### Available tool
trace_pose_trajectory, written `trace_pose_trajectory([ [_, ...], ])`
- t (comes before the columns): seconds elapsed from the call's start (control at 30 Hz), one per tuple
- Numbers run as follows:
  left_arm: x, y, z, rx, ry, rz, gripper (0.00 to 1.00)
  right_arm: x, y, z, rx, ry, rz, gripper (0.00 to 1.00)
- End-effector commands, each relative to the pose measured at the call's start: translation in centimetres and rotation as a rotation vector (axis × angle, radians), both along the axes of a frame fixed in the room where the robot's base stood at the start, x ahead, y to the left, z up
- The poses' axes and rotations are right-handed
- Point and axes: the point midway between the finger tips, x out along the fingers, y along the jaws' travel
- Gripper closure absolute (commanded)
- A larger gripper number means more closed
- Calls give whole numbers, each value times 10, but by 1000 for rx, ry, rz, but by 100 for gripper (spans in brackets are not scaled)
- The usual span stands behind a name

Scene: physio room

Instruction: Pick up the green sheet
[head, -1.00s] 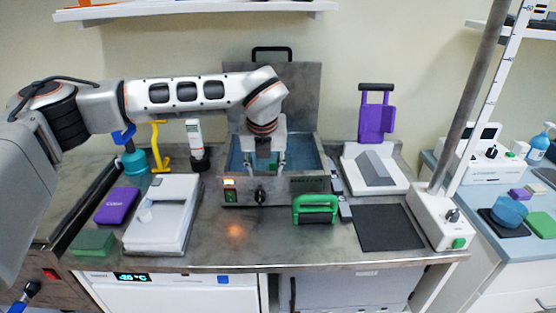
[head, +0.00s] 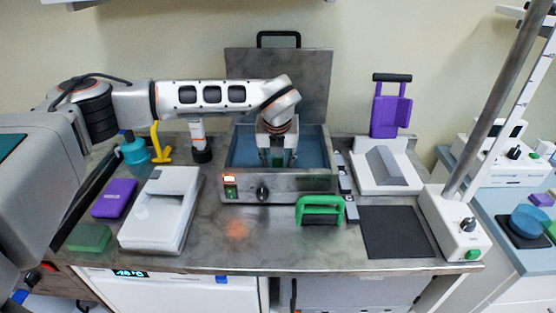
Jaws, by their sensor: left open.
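My left gripper (head: 278,161) points down into the open metal water bath (head: 310,185) in the middle of the bench. Its two fingers are apart. A small dark green patch, which looks like part of the green sheet (head: 278,159), shows between the fingers, inside the bath. The gripper hides much of it, and I cannot tell whether the fingers touch it. Blue water or lining shows around the fingers. My right gripper is not in view.
The bath's raised lid (head: 280,85) stands behind the arm. A white device (head: 160,210), purple box (head: 114,198) and green block (head: 89,237) are left. A dark mat (head: 397,232) lies right.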

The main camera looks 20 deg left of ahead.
Motion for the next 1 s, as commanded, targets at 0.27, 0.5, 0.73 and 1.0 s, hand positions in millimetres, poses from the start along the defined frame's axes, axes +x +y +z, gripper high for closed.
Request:
trace_pose_trajectory([
  [0.27, 4, 1, -11, 0, -1, -1, 60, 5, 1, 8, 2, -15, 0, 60],
  [0.5, 4, 1, -11, 0, 0, 0, 96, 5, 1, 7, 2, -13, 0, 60],
  [0.73, 4, 1, -11, -1, 0, 0, 100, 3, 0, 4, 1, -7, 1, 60],
  [1.0, 5, 1, -4, -1, -1, 1, 100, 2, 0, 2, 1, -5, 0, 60],
])
